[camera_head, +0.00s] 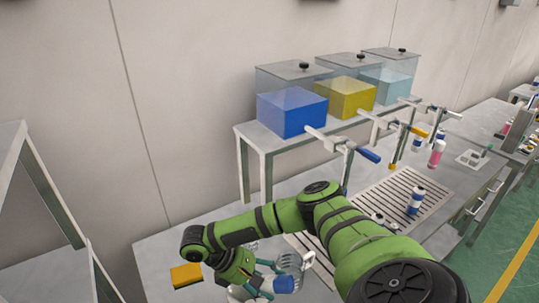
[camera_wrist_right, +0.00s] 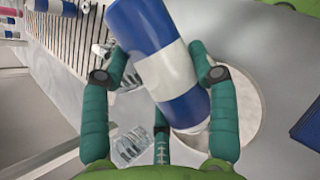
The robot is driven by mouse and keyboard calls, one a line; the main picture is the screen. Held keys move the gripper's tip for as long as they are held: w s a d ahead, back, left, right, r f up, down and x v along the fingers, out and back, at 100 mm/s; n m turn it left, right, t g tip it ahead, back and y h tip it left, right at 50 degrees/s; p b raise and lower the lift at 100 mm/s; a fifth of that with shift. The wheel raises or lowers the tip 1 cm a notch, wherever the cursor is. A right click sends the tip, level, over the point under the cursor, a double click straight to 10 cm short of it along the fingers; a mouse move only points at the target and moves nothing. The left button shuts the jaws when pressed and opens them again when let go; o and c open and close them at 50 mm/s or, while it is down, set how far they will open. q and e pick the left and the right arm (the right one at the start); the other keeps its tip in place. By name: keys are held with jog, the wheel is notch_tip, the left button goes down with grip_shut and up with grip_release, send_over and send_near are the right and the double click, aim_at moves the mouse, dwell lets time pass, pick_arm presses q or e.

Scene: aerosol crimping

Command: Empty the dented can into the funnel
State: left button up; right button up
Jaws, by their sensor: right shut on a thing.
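My right gripper (camera_head: 268,279) is low over the near end of the metal bench in the head view. In the right wrist view its teal fingers (camera_wrist_right: 164,66) are shut around a blue can with a white band (camera_wrist_right: 168,70). The can is tilted in that view; its blue end also shows in the head view (camera_head: 284,285). A pale round rim (camera_wrist_right: 247,112), possibly the funnel, lies behind the can's lower end. I cannot tell whether the can touches it, and no dent or flowing liquid is clear. My left gripper is out of view.
A yellow sponge-like block (camera_head: 186,275) lies left of the gripper. A slatted drain grate (camera_head: 385,205) carries a blue-and-white can (camera_head: 416,200). Behind, a raised shelf (camera_head: 262,142) holds blue, yellow and pale tanks with taps. A pink bottle (camera_head: 436,153) stands farther right.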

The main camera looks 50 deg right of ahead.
aim_at(265, 276)
jog(key=shift+w+a+r+g+h, duration=0.2)
jog(key=shift+w+r+g+h, duration=0.45)
jog(key=shift+g, duration=0.45)
jog(key=shift+w+a+r+n+g+h, duration=0.2)
jog(key=shift+g+h, duration=0.25)
jog(key=shift+g, duration=0.25)
jog(key=shift+w+a+r+n+g+h, duration=0.1)
jog(key=shift+w+a+g+h, duration=0.1)
jog(key=shift+g+h, duration=0.35)
jog(key=shift+d, duration=0.1)
dwell(1.5)
jog(key=shift+s+d+t+y, duration=0.1)
jog(key=shift+s+t+y, duration=0.1)
jog(key=shift+t+y, duration=0.25)
jog(key=shift+s+d+t+y, duration=0.2)
jog(key=shift+s+t+y, duration=0.2)
jog(key=shift+t+y, duration=0.3)
jog(key=shift+a, duration=0.1)
